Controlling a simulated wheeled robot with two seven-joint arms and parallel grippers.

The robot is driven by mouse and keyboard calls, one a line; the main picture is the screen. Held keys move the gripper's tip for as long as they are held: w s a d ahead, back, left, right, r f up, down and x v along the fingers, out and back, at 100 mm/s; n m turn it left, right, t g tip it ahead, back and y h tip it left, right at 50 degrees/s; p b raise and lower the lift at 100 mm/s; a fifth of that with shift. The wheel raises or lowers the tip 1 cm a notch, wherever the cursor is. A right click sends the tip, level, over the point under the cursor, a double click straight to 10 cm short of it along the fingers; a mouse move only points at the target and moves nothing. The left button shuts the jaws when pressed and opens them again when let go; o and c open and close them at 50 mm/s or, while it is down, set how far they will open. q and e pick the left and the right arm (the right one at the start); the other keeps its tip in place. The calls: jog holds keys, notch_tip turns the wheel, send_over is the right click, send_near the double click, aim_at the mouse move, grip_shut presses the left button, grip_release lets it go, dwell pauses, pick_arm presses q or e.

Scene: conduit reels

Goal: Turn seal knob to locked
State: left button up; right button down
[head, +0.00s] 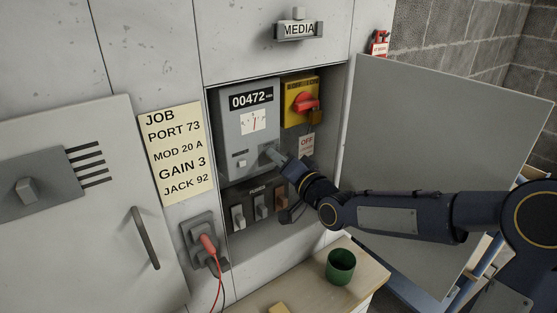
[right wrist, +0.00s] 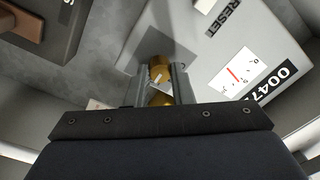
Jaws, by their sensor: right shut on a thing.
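The grey meter box (head: 234,125) hangs in the open recess, with a 00472 counter and a small dial with a red needle. My right gripper (head: 275,156) reaches to its lower right. My left gripper is not in view.
A yellow switch box (head: 296,86) with a red handle and an OFF tag (head: 307,144) is right of the meter. Fuses (head: 261,206) sit below. An open door panel (head: 430,140) stands behind my right arm. A green cup (head: 340,266) stands on the wooden top (head: 305,285).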

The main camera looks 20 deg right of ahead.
jog(key=c, duration=1.3)
grip_release()
jog(key=shift+p+v, duration=0.35)
jog(key=shift+v, duration=3.55)
jog(key=shift+f, duration=0.1)
